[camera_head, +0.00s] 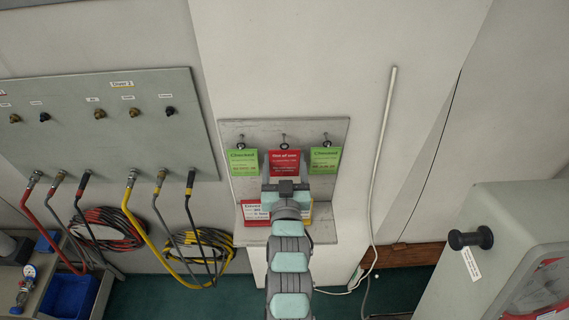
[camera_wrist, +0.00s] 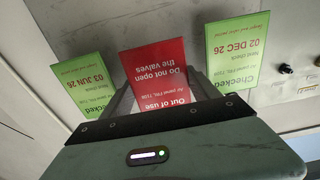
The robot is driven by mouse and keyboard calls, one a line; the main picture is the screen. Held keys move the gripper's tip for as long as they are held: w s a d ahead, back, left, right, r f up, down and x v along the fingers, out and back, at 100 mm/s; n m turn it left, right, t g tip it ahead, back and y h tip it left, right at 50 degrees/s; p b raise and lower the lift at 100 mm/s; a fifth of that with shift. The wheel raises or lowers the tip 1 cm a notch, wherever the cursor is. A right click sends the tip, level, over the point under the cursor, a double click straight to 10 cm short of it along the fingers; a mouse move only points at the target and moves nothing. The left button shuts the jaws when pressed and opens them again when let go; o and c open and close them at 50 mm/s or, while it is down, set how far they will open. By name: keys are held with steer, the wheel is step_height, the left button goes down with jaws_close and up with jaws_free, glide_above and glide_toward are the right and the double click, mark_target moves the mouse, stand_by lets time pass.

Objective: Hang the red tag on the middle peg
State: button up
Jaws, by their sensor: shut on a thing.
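The red tag (camera_head: 284,161), marked "Out of use", is upright in front of the grey peg board (camera_head: 264,128), just below the middle peg (camera_head: 284,139). My gripper (camera_head: 286,183) is shut on its lower part. In the wrist view the red tag (camera_wrist: 158,75) stands out between my fingers, its print upside down. A green "Checked" tag (camera_head: 242,162) hangs at the left peg and another (camera_head: 324,160) at the right peg. I cannot tell whether the red tag's hole is around the middle peg or only in front of it.
Below the board is a small ledge (camera_head: 325,230) with a red and white card (camera_head: 254,210), partly hidden by my arm. A valve panel with hoses (camera_head: 140,120) is at left. A pale cabinet (camera_head: 500,220) with a black knob is at right.

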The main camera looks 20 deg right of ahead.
steer(key=shift+w+d+b, duration=0.15)
steer(key=shift+w+b, duration=0.15)
steer(key=shift+w, duration=0.15)
stand_by(0.6)
steer(key=shift+f, duration=0.3)
stand_by(0.4)
steer(key=o, duration=1.4)
steer(key=shift+s+b, duration=0.1)
steer(key=shift+b, duration=0.2)
steer(key=b+v, duration=0.2)
steer(key=v, duration=0.8)
steer(key=shift+s, duration=0.3)
